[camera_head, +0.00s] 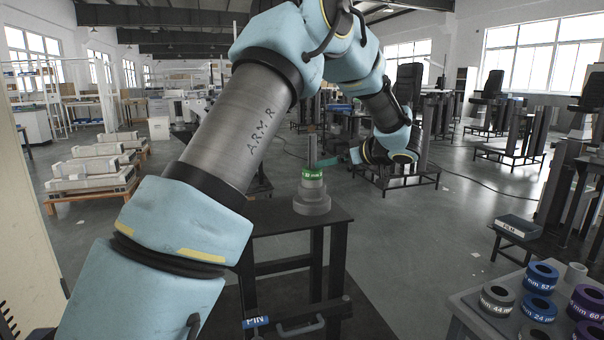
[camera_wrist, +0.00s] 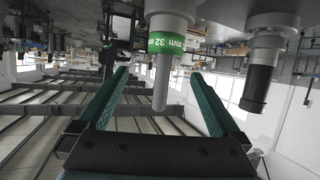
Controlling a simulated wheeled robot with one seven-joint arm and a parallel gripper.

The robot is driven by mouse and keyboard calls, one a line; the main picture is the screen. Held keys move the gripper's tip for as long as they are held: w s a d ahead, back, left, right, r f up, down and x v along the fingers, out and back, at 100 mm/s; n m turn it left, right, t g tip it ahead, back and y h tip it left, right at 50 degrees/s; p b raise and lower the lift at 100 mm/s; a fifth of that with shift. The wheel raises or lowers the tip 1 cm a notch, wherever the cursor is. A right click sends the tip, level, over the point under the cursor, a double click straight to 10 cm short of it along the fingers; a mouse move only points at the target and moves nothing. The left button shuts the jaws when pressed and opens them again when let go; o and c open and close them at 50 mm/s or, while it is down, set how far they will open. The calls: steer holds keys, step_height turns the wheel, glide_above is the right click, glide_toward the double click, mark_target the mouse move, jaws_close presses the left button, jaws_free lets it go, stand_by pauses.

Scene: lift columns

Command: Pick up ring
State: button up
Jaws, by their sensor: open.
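A green ring (camera_head: 313,174) marked "mm" sits around an upright post on a grey stepped base (camera_head: 311,201). The base stands on a dark table (camera_head: 285,213). The bare grey post (camera_head: 312,150) rises above the ring. In the wrist view, which looks inverted, the green ring (camera_wrist: 166,44) reads "32 mm" and the post (camera_wrist: 161,88) points down. My gripper (camera_head: 338,160) is beside the post, just right of it. Its two teal fingers (camera_wrist: 158,75) are open, one on each side of the post in the wrist picture. I see no contact with the ring.
A table at lower right holds several rings, including a grey one (camera_head: 497,300), a blue one (camera_head: 541,275) and a purple one (camera_head: 588,302). A box marked "FILM" (camera_head: 518,227) lies on a bench. A blue "PIN" label (camera_head: 256,322) is at front. Open floor lies between.

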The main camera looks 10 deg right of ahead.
mark_target(317, 169)
steer(key=shift+g+y, duration=0.3)
steer(key=shift+g, duration=0.1)
steer(key=x, duration=0.3)
steer(key=p+x, duration=0.1)
steer(key=shift+a+f, duration=0.35)
steer(key=shift+f, duration=0.1)
steer(key=p+x, duration=0.2)
steer(key=x, duration=0.3)
steer(key=shift+w+f, duration=0.2)
steer(key=shift+w, duration=0.1)
steer(key=c, duration=1.5)
